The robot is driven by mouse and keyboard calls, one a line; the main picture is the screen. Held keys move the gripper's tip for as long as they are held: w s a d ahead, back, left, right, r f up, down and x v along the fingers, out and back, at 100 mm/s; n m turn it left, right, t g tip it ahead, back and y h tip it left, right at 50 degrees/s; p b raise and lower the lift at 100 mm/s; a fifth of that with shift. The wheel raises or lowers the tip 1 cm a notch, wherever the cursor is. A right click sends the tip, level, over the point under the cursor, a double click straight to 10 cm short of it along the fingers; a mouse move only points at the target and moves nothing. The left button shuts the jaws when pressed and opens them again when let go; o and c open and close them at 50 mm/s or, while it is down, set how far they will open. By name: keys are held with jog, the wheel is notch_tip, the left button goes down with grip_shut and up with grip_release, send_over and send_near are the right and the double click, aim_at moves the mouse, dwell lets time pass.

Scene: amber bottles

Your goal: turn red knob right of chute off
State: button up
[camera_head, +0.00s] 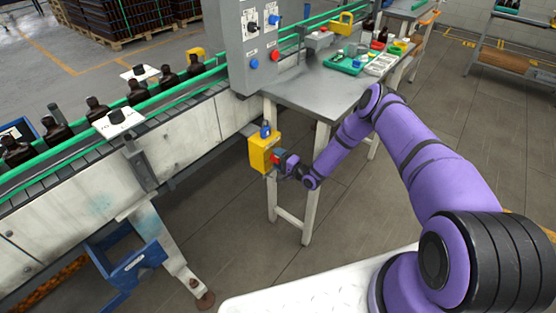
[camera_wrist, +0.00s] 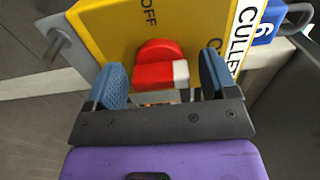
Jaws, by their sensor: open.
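The red knob (camera_wrist: 156,56) has a rounded red top and a white patch on its right part. It sits on the face of a yellow box (camera_wrist: 105,28) marked "OFF", beside a white "CULLET" label (camera_wrist: 243,32). In the head view the yellow box (camera_head: 261,150) is mounted near the table's left legs, and a bit of the red knob (camera_head: 275,159) shows. My gripper (camera_wrist: 163,76) is open, its blue fingers on either side of the knob with gaps showing. In the head view my gripper (camera_head: 283,162) is right at the box; the fingertips' contact is unclear.
A blue tag (camera_wrist: 268,27) with a "6" is beside the label. A grey bracket (camera_wrist: 55,45) stands left of the box. The conveyor (camera_head: 190,118) with dark bottles runs at left. A grey table (camera_head: 310,92) and its white leg (camera_head: 310,200) are close to my arm.

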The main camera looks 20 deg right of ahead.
jog(key=c, duration=0.9)
jog(key=shift+c, duration=0.2)
